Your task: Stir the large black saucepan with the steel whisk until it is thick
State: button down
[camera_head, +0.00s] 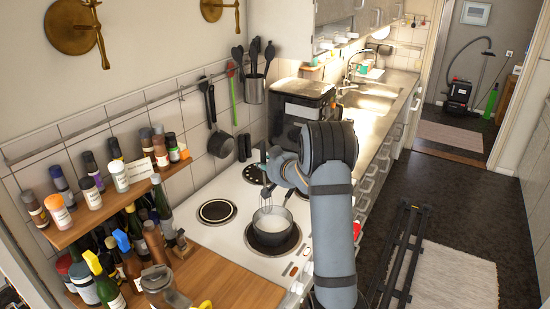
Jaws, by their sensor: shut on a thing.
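The large black saucepan (256,231) stands on the front burner of the white cooker, with pale, whitish contents inside. Its handle points up and to the right. My gripper (267,172) is above the pan's far side, shut on the steel whisk (267,195). The whisk hangs down toward the pan's contents, roughly upright. Its lower end is small and pale against the contents, so I cannot tell how deep it reaches. My arm covers the area right of the pan.
A free burner (216,211) lies left of the pan. A spice rack (85,232) with several bottles and a wooden board (225,280) are at the left. A black appliance (301,101) stands behind my gripper. Utensils hang on the tiled wall.

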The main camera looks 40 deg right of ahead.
jog(key=shift+w+d+f+b, duration=0.85)
jog(key=shift+d+f, duration=0.95)
jog(key=shift+d, duration=0.85)
notch_tip(320, 180, down, 7)
jog(key=s+a+b, duration=0.2)
jog(key=b, duration=0.7)
jog(key=shift+s+t, duration=0.3)
jog(key=shift+f, duration=0.1)
